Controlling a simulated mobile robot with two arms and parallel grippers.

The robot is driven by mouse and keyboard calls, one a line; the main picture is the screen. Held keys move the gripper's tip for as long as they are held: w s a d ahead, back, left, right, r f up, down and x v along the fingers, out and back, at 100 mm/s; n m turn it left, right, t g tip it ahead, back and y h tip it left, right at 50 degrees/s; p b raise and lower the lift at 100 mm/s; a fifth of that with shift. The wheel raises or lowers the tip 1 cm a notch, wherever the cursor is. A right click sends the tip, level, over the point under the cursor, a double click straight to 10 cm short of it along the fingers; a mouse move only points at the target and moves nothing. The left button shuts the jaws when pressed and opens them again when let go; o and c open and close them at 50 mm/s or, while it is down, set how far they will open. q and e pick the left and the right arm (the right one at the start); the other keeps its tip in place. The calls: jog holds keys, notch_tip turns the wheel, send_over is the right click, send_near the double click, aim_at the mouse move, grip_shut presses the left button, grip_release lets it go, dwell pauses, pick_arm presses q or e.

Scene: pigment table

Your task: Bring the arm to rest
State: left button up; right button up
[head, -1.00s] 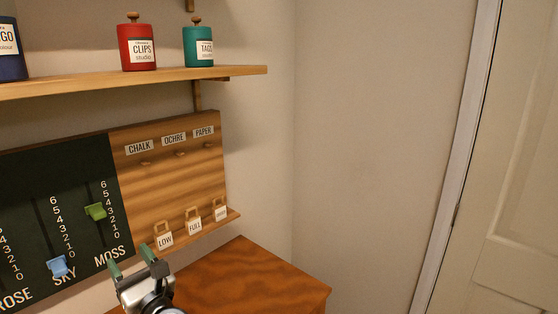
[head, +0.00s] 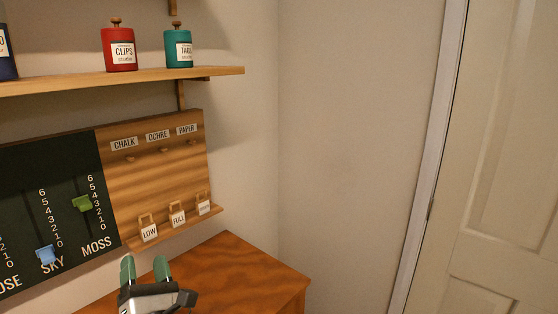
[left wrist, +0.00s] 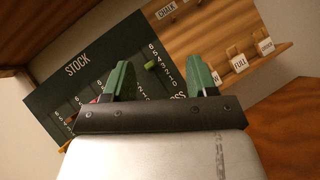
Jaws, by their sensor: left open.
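My left gripper (head: 145,270) is at the bottom of the head view, above the wooden table. Its two green fingers stand apart with nothing between them. In the left wrist view the open gripper (left wrist: 160,82) points toward the dark stock board (left wrist: 60,95), apart from it as far as I can tell. The stock board (head: 60,165) carries a green slider (head: 82,203) over MOSS and a blue slider (head: 46,254) over SKY. My right gripper is in neither view.
A wooden panel (head: 155,185) beside the board has CHALK, OCHRE and PAPER pegs; LOW, FULL and a third tag stand on its ledge. A shelf (head: 150,75) above holds a red CLIPS jar (head: 119,50) and a teal jar (head: 178,50). The table's right part (head: 240,275) is bare.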

pick_arm(q)
jog(key=s+d+f+m+g+h, duration=0.3)
jog(key=s+d+f+m+h, duration=0.45)
jog(key=m, duration=0.65)
jog(key=s+d+f+m+g+h, duration=0.2)
jog(key=d+f+m+g+h, duration=0.3)
jog(key=m+h, duration=0.65)
jog(key=s+a+f+m+g+y, duration=0.4)
jog(key=s+f+m+g, duration=0.15)
jog(key=s, duration=0.45)
jog(key=s+a+f+m+g+y, duration=0.4)
jog(key=s+f+m+g, duration=0.15)
jog(key=s, duration=0.45)
jog(key=s+f+x, duration=0.1)
jog(key=s+x, duration=0.2)
jog(key=x, duration=1.1)
jog(key=s+x, duration=0.3)
jog(key=x, duration=1.1)
jog(key=s+a+f+g, duration=0.1)
jog(key=s+a+f, duration=0.1)
jog(key=s+f, duration=1.2)
jog(key=s, duration=0.2)
jog(key=shift+s+a+f+g, duration=0.15)
jog(key=shift+s+f+g, duration=0.15)
jog(key=shift+f, duration=0.1)
